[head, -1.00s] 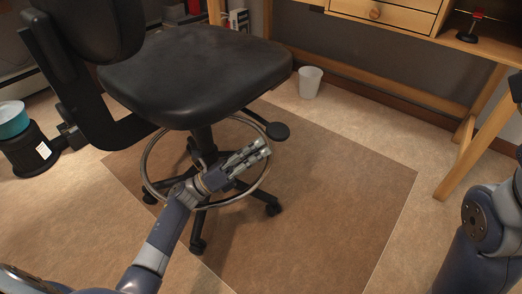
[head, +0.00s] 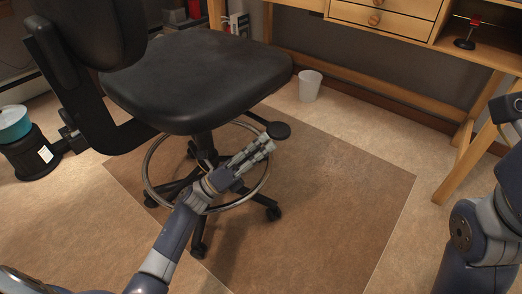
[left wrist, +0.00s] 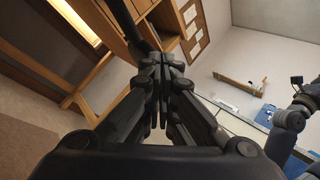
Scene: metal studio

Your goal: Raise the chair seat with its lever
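The black office chair has a padded seat (head: 200,75), with a dark lever (head: 278,130) ending in a rounded paddle under its right side. My left gripper (head: 268,147) is below the seat, its fingertips just under the paddle in the picture. I cannot tell whether they touch it. In the left wrist view its dark fingers (left wrist: 160,75) are together, with nothing visible between them. A dark bar (left wrist: 138,28) runs up behind the fingertips; I cannot tell whether it is the lever. My right arm is at the right edge of the head view; its gripper is out of view.
The chair's chrome foot ring (head: 150,180) surrounds the column beside my left gripper. The chair stands on a brown mat (head: 330,200). A white bin (head: 309,86) and a wooden desk (head: 385,20) stand behind. The mat's right part is clear.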

